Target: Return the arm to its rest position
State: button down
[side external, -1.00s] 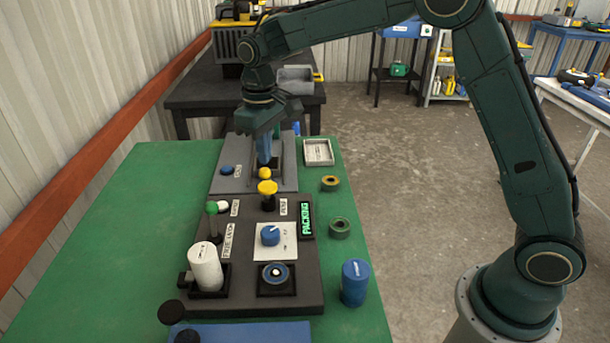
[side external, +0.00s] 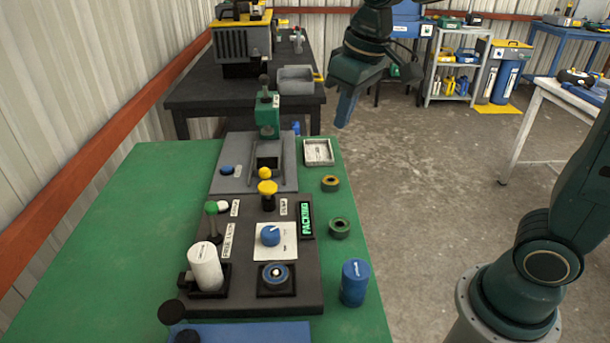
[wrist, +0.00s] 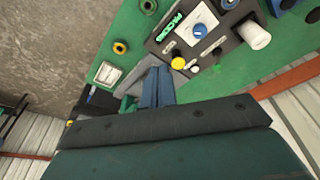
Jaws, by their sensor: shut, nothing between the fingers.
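My gripper (side external: 346,106) hangs in the air beyond the far right corner of the green table, at the upper middle of the side external view. Its blue fingers point down, are shut and hold nothing. In the wrist view the shut fingers (wrist: 157,86) show at the middle, with the table top behind them. A green press-like device (side external: 267,115) with a dark knob stands on a grey plate (side external: 225,182) at the table's far end, apart from my gripper.
The green table (side external: 130,230) carries a dark control panel (side external: 240,295) with a white cylinder (side external: 205,266), a blue knob (side external: 270,235) and a yellow button (side external: 267,188). A blue cylinder (side external: 355,283), rings and a pale tray (side external: 318,152) line its right edge.

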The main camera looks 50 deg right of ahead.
jog(key=s+d+f+t, duration=0.1)
jog(key=s, duration=0.7)
jog(key=s+d+f+m+t, duration=0.1)
jog(key=s+d, duration=0.1)
jog(key=s, duration=0.7)
jog(key=shift+s+m+t, duration=0.15)
jog(key=shift+m+t, duration=0.15)
jog(key=shift+t, duration=0.1)
jog(key=w+a+r+n+g, duration=0.1)
jog(key=w+r, duration=0.1)
jog(key=w, duration=0.6)
jog(key=w+a+r+g, duration=0.1)
jog(key=w+a+g, duration=0.1)
jog(key=w, duration=0.6)
jog(key=w+a+f+n+g, duration=0.1)
jog(key=w+a+f, duration=0.1)
jog(key=w+f, duration=0.3)
jog(key=w+a+f+n+g, duration=0.1)
jog(key=w+a+f, duration=0.2)
jog(key=w, duration=0.8)
notch_tip(320, 180, down, 2)
jog(key=shift+w+a+f+g, duration=0.2)
jog(key=shift+w+g, duration=0.1)
